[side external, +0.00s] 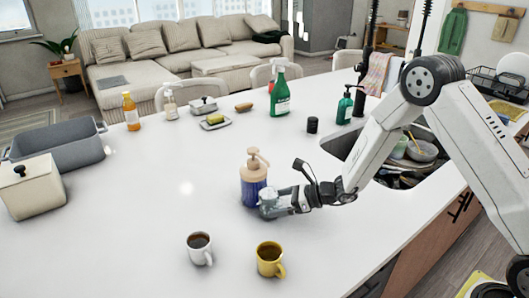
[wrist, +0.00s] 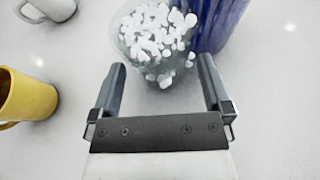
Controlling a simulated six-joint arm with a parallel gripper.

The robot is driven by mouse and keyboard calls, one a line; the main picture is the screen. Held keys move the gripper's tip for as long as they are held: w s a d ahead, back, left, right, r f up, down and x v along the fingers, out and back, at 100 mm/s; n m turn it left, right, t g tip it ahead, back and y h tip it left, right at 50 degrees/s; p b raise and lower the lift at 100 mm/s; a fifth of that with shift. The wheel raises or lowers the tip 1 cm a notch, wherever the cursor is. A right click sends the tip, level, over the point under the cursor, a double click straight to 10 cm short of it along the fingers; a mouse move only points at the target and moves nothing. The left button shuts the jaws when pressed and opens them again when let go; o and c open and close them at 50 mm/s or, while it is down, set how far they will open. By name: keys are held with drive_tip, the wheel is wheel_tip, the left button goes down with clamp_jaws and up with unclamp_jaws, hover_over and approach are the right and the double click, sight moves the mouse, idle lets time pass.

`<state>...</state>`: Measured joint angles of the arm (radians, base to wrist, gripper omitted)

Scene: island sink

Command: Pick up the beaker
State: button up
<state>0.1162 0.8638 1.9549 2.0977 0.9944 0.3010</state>
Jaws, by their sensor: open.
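The beaker is a clear glass vessel (side external: 268,200) on the white counter, in front of the blue pump bottle. In the wrist view the beaker (wrist: 152,50) holds many small white pieces. My gripper (wrist: 162,70) is open, with its two dark fingers pointing at the beaker. The beaker's near side lies at the gap between the fingertips, and the fingers are not closed on it. In the side view my gripper (side external: 284,203) is low over the counter, just right of the beaker and partly covering it.
The blue pump bottle (side external: 253,188) stands close behind the beaker; its blue side (wrist: 212,25) also shows near the right finger. A white mug (side external: 199,247) and a yellow mug (side external: 268,262) stand nearer the front. The sink (side external: 400,165) is to the right.

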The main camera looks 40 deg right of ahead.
drive_tip(key=shift+x, duration=1.05)
drive_tip(key=shift+c, duration=0.2)
drive_tip(key=c, duration=1.2)
drive_tip(key=shift+r, duration=0.35)
drive_tip(key=shift+r, duration=1.2)
drive_tip(key=shift+s+d+r, duration=0.3)
drive_tip(key=shift+s+r, duration=1.35)
drive_tip(key=shift+s, duration=0.6)
drive_tip(key=shift+s+d+r, duration=0.35)
drive_tip(key=shift+s+r, duration=1.25)
drive_tip(key=shift+s, duration=0.65)
drive_tip(key=shift+s+d+r, duration=0.3)
drive_tip(key=shift+s+r, duration=1.35)
drive_tip(key=shift+s, duration=0.6)
